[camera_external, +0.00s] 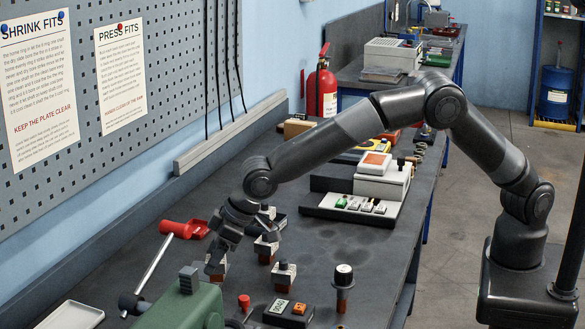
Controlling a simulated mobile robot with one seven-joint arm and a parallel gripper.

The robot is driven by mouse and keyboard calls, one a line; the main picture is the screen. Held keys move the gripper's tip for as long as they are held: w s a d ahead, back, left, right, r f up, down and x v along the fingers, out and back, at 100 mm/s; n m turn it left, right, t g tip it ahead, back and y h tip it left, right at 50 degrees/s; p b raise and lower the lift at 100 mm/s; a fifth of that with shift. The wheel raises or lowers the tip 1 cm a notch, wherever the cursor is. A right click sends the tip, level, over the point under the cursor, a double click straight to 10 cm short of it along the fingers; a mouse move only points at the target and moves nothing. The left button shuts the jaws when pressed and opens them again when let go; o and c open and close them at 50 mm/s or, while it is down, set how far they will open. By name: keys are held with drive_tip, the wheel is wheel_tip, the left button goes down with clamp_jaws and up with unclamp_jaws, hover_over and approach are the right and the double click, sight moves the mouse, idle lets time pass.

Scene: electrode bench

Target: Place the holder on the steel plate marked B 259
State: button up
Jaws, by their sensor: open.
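Several small grey blocks with reddish-brown lower parts stand on the dark bench, and any of them may be the holder. One block (284,274) stands at the front, another (267,249) stands behind it, and a third (217,267) is at the left, partly covered by my gripper. My gripper (213,260) is open and points down at this left block. I cannot tell whether the fingers are around it or only in front of it. No marking B 259 is readable, so I cannot tell which surface is that steel plate.
A green machine (185,308) stands at the front left, near a red-handled lever (155,268). A white tray (75,316) is at the left edge. A small display box (288,312) and a black-capped post (343,285) are in front. A pale instrument (382,180) stands further back.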

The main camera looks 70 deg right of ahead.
drive_tip(key=v, duration=1.2)
drive_tip(key=shift+r, duration=0.2)
drive_tip(key=s+d+r+m, duration=0.1)
drive_tip(key=s+d+r, duration=0.35)
drive_tip(key=d, duration=0.45)
drive_tip(key=s+d+r+m, duration=0.1)
drive_tip(key=s+d+r, duration=0.3)
drive_tip(key=d, duration=0.5)
drive_tip(key=s+d+r+m, duration=0.1)
drive_tip(key=s+d+r, duration=0.2)
drive_tip(key=s+d, duration=0.35)
drive_tip(key=s+d+f+h, duration=0.1)
drive_tip(key=s+d+f, duration=0.1)
drive_tip(key=s+d, duration=0.5)
drive_tip(key=s+d+f+m+h, duration=0.1)
drive_tip(key=s+d+f, duration=0.2)
drive_tip(key=s+d, duration=0.5)
drive_tip(key=s, duration=0.7)
drive_tip(key=shift+s+m, duration=0.25)
drive_tip(key=shift+m, duration=0.05)
